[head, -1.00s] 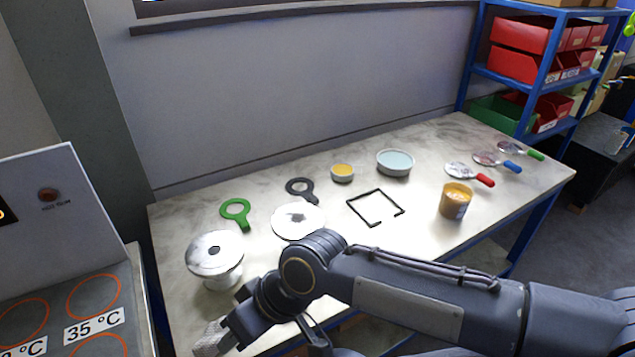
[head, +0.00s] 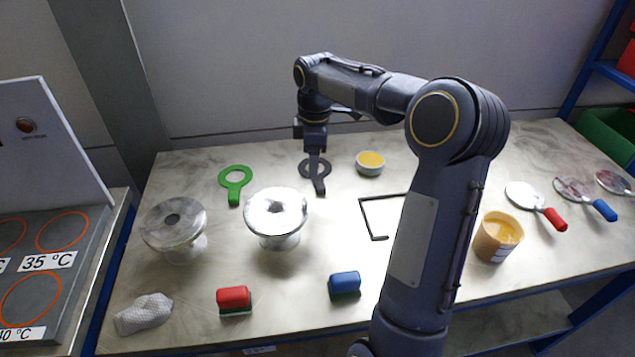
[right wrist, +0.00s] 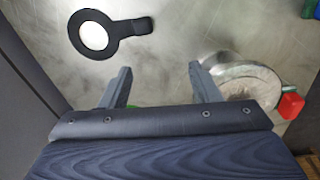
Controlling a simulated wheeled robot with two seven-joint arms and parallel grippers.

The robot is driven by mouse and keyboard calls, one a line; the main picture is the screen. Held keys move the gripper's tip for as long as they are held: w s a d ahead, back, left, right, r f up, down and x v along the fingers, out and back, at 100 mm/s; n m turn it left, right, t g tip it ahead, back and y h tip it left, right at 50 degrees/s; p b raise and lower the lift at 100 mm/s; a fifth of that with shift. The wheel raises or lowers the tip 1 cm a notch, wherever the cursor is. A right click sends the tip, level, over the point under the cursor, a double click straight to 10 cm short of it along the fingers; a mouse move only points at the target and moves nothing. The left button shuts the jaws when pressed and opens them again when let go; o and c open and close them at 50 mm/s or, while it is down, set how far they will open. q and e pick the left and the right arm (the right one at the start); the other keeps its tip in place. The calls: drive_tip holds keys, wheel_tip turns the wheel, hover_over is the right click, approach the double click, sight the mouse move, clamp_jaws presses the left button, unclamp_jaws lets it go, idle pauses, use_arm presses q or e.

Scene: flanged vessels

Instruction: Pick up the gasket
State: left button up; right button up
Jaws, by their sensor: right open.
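A dark grey ring gasket (head: 320,186) with a short tab lies flat on the table behind the flanged vessels. It also shows at the upper left of the right wrist view (right wrist: 125,28). A green ring gasket (head: 234,197) lies to its left. My right gripper (head: 314,165) is over the dark gasket in the head view and hides part of its ring. In the right wrist view its two fingers (right wrist: 160,80) are apart with nothing between them, and the dark gasket is beyond and left of them. My left gripper is not in view.
Two shiny flanged vessels (head: 276,208) (head: 165,222) stand in front of the gaskets. A yellow-filled dish (head: 371,162), a black square frame (head: 366,218) and an orange tub (head: 496,238) are to the right. Red (head: 234,297) and blue (head: 345,284) blocks lie near the front edge.

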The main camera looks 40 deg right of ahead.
drive_tip(key=n, duration=0.1)
hover_over(319, 186)
drive_tip(key=shift+g, duration=0.3)
drive_tip(key=f, duration=0.4)
drive_tip(key=shift+w+f, duration=0.1)
drive_tip(key=shift+w, duration=0.2)
drive_tip(key=f, duration=0.7)
drive_tip(key=shift+s+f, duration=0.1)
drive_tip(key=shift+s, duration=0.15)
drive_tip(key=c, duration=1.1)
